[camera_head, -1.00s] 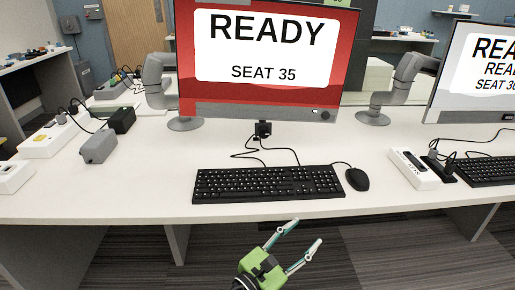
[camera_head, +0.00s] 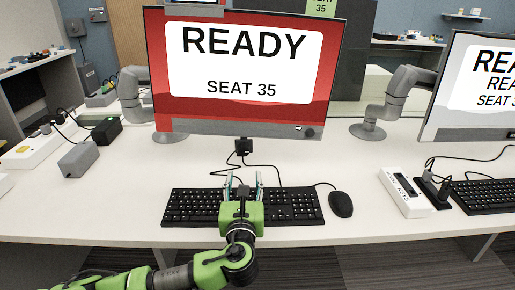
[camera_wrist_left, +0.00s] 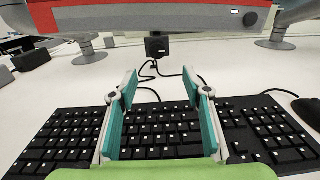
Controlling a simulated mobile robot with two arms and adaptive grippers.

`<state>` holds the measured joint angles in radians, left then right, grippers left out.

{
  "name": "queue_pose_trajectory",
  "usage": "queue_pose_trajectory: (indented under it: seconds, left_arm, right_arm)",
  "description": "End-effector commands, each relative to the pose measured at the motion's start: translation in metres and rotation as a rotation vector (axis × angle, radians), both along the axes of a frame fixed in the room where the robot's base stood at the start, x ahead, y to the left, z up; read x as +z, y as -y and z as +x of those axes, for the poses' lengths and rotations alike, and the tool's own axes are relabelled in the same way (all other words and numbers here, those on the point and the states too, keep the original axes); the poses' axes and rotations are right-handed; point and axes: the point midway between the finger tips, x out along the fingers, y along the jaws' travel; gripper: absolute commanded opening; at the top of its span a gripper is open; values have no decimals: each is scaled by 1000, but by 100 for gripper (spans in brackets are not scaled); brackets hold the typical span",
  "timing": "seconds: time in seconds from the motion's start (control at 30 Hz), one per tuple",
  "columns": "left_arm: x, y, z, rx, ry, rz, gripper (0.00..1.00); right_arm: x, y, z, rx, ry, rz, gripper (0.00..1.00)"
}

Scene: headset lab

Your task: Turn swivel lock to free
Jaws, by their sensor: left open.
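A monitor (camera_head: 246,125) with a red screen reading "READY SEAT 35" stands at the back of the desk. A dark round knob (camera_head: 309,132), possibly the swivel lock, is on the right of its grey lower bezel. The knob also shows at the upper right of the left wrist view (camera_wrist_left: 250,18); its setting is too small to read. My left gripper (camera_head: 244,178) is open and empty above the keyboard, fingers pointing toward the monitor, below and left of the knob. In the left wrist view, its two fingertips (camera_wrist_left: 160,75) are apart. My right gripper is not in view.
A black keyboard (camera_head: 290,207) lies under my left gripper, with a mouse (camera_head: 341,204) to its right. A black block with cables (camera_head: 243,147) hangs below the monitor. Grey and black boxes stand at left.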

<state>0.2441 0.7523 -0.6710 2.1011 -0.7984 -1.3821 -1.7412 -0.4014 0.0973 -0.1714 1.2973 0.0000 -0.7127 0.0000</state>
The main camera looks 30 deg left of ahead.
Motion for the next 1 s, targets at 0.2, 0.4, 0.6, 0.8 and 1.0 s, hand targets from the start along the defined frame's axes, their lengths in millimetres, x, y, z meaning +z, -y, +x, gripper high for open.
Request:
queue_pose_trajectory:
  seconds: [0.2, 0.4, 0.6, 0.8, 1.0]
  left_arm:
    - [0, -16, 17, 18, -4, -3, 44]
    - [-1, -38, 53, 19, -2, -4, 44]
    - [-1, -59, 88, 18, -2, -4, 44]
    - [-1, -72, 109, 17, -5, -4, 44]
    - [0, -75, 116, 15, -4, -5, 44]
  right_arm:
    - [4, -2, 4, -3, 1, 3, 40]
    - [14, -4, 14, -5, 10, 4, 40]
    - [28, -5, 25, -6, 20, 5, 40]
    - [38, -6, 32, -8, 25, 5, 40]
    - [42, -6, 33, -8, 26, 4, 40]
